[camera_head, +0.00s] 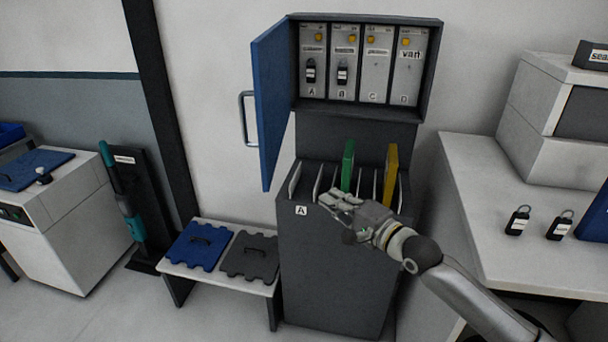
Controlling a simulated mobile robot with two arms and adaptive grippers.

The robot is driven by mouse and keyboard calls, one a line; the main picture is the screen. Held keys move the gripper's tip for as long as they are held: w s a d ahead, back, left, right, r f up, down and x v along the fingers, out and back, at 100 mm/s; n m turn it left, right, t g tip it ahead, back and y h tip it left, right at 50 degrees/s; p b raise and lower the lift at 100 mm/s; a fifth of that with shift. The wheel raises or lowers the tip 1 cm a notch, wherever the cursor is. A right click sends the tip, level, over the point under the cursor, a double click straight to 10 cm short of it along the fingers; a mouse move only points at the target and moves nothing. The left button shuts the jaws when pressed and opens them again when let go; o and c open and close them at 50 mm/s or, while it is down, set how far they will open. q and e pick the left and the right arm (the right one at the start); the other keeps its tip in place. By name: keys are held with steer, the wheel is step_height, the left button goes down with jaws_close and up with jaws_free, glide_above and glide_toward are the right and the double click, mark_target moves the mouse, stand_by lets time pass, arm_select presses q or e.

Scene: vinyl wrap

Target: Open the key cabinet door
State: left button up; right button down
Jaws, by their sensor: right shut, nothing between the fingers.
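The key cabinet (437,70) is a dark box on the wall at the upper middle. Its blue door (273,105) stands swung open to the left, with a grey bar handle (244,119) on its outer face. Inside are labelled grey panels A, B, C and D; black key tags hang on A (311,72) and B (342,73). My right gripper (336,199) is shut and empty, in front of the dark slotted rack below the cabinet, to the right of and lower than the door. It appears apart from the door. My left gripper is not in view.
The dark rack (325,265) holds a green board (348,165) and a yellow board (390,175) upright. A low bench (222,275) with blue and grey mats stands left.

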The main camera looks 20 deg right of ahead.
steer(key=p, duration=0.3)
glide_toward(274, 170)
steer(key=w+d, duration=0.2)
steer(key=w, duration=0.1)
steer(key=a+p, duration=0.1)
steer(key=w+a, duration=0.1)
steer(key=a, duration=0.1)
steer(key=shift+w+a+f+p, duration=0.15)
steer(key=shift+f+p, duration=0.05)
steer(key=shift+p, duration=0.15)
steer(key=shift+a+f, duration=0.1)
